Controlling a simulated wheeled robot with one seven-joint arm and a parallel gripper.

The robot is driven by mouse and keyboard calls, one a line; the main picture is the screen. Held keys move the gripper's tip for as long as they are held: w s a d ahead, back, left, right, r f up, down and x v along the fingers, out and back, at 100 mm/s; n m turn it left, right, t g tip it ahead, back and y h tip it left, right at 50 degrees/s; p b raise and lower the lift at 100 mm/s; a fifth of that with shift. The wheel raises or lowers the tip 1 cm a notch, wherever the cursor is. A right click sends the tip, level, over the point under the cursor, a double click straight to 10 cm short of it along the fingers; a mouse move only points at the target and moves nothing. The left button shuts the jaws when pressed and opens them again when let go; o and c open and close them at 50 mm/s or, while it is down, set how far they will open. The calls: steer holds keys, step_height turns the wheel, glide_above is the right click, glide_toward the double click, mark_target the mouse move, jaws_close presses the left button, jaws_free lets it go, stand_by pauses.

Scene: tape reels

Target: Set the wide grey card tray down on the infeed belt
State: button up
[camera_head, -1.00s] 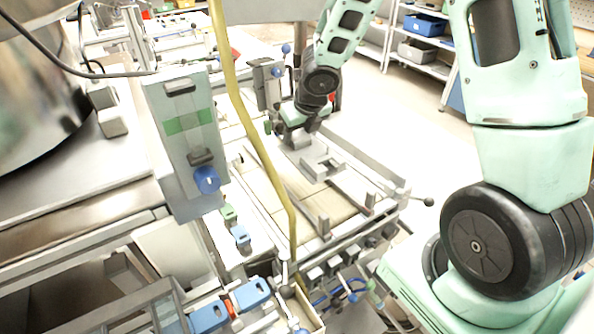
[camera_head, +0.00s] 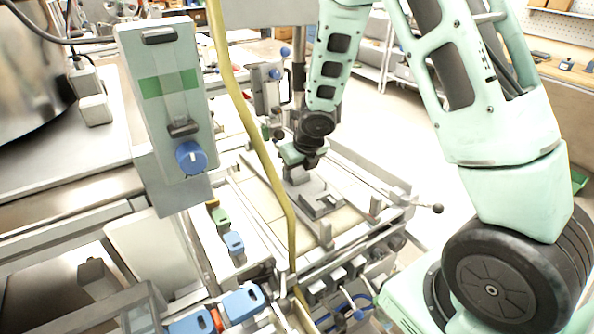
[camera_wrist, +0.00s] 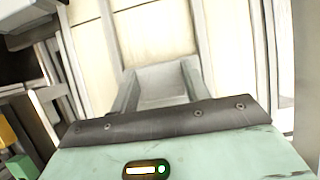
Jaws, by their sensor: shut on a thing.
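The wide grey card tray (camera_head: 322,204) is in the head view, low over or on the beige slatted infeed belt (camera_head: 347,218); I cannot tell whether it touches. My gripper (camera_head: 298,174) is shut on the tray's far left end. In the wrist view, part of a grey tray-like piece (camera_wrist: 162,84) shows beyond my gripper's dark edge; the fingertips are hidden there. The pale belt (camera_wrist: 150,35) lies behind it.
Rails and small upright posts (camera_head: 326,234) border the belt. A yellow hose (camera_head: 262,150) hangs in front of its left side. A grey control box with a blue knob (camera_head: 191,157) stands at left. Blue-handled clamps (camera_head: 243,300) are at the front.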

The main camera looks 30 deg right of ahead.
steer(key=shift+f, duration=0.2)
steer(key=o, duration=1.1)
steer(key=shift+r, duration=0.1)
steer(key=shift+r, duration=0.1)
